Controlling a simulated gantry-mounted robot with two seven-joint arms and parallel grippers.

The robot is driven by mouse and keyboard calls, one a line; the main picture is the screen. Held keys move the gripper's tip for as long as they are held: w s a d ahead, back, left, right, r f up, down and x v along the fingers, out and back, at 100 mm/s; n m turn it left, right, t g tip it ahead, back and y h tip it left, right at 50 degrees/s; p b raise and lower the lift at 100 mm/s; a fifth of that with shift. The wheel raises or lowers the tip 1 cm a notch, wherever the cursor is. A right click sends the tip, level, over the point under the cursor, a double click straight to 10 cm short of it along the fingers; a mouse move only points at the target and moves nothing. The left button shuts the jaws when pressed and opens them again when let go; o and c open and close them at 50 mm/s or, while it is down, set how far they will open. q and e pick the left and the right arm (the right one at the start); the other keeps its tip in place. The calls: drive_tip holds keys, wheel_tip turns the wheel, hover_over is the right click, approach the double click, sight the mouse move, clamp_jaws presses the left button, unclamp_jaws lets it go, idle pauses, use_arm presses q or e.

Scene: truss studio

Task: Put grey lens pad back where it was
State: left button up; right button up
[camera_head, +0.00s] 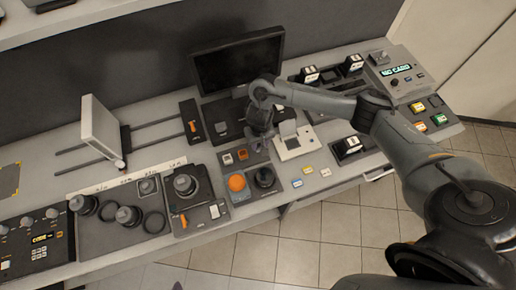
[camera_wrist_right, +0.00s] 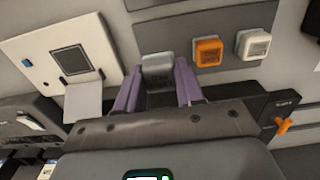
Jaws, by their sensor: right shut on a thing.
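In the right wrist view, a small grey lens pad (camera_wrist_right: 157,65) sits between the purple fingers of my right gripper (camera_wrist_right: 159,72), which is shut on it. The pad is over or at a dark grey panel (camera_wrist_right: 185,18). I cannot tell whether it touches the panel. An orange pad (camera_wrist_right: 207,50) and a whitish pad (camera_wrist_right: 253,43) sit in a row beside it on that panel. In the head view, my right gripper (camera_head: 259,137) points down at the panel, just right of the orange pad (camera_head: 227,159) and the whitish pad (camera_head: 242,154). My left gripper is not in view.
A white device with a dark square (camera_head: 292,143) stands close on the right of my right gripper. A dark monitor (camera_head: 238,64) rises behind. An orange ball (camera_head: 237,183) and a black round control (camera_head: 264,177) lie in front. Knobs and rings (camera_head: 128,217) cover the left.

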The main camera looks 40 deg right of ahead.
sight(258, 147)
drive_tip(key=shift+w+f, duration=0.3)
drive_tip(key=shift+w, duration=0.1)
drive_tip(key=shift+f, duration=0.2)
wheel_tip(258, 147, down, 3)
drive_tip(key=shift+r+b, duration=0.1)
drive_tip(key=shift+b, duration=0.75)
drive_tip(key=shift+f, duration=0.3)
drive_tip(key=shift+f, duration=0.1)
drive_tip(key=shift+f, duration=0.1)
drive_tip(key=o, duration=0.9)
drive_tip(key=shift+o, duration=0.2)
